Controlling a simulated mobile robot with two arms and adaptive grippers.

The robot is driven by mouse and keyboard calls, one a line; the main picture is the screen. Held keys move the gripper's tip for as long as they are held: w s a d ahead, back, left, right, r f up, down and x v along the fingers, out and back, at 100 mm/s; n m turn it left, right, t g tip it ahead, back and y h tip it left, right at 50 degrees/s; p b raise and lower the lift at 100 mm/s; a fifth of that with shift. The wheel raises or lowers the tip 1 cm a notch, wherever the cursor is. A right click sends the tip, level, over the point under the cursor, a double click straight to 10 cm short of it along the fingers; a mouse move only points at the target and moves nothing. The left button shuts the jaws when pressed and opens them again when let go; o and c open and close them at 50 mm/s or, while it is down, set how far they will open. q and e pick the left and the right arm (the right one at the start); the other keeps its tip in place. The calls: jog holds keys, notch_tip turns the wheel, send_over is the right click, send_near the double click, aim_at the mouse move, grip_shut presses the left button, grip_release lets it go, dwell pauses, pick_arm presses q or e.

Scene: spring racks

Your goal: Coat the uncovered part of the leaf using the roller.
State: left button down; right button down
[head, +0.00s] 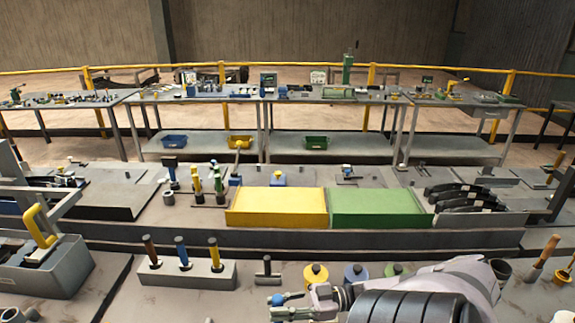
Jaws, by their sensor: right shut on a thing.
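My right gripper (322,296) is low in the middle of the head view, its arm coming in from the lower right. It is shut on a small blue and green tool (291,312) just left of it. The tool is partly hidden, and I cannot tell for sure that it is the roller. Several dark curved leaves (468,198) lie stacked right of the green panel. More dark leaves (50,181) lie at the far left. I cannot tell which leaf has an uncovered part. My left gripper is out of view.
A grey bin (62,274) with a yellow-handled tool (42,226) stands at left. A grey block (200,274) holds three handled tools. Yellow (277,207) and green (377,208) panels lie mid-bench. Several round-topped containers (315,275) stand behind my gripper.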

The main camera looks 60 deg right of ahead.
jog(key=w+a+b, duration=0.2)
jog(key=w+a, duration=0.2)
jog(key=w, duration=0.4)
jog(key=w+a+b, duration=0.3)
jog(key=w+a, duration=0.2)
jog(key=w, duration=0.2)
jog(key=w+a+f+b, duration=0.1)
jog(key=w+a+b, duration=0.2)
jog(key=w+a, duration=0.2)
jog(key=w, duration=0.3)
jog(key=shift+w, duration=0.3)
dwell(1.7)
jog(key=shift+r+p, duration=2.4)
jog(key=shift+r, duration=0.55)
jog(key=shift+d+r, duration=0.1)
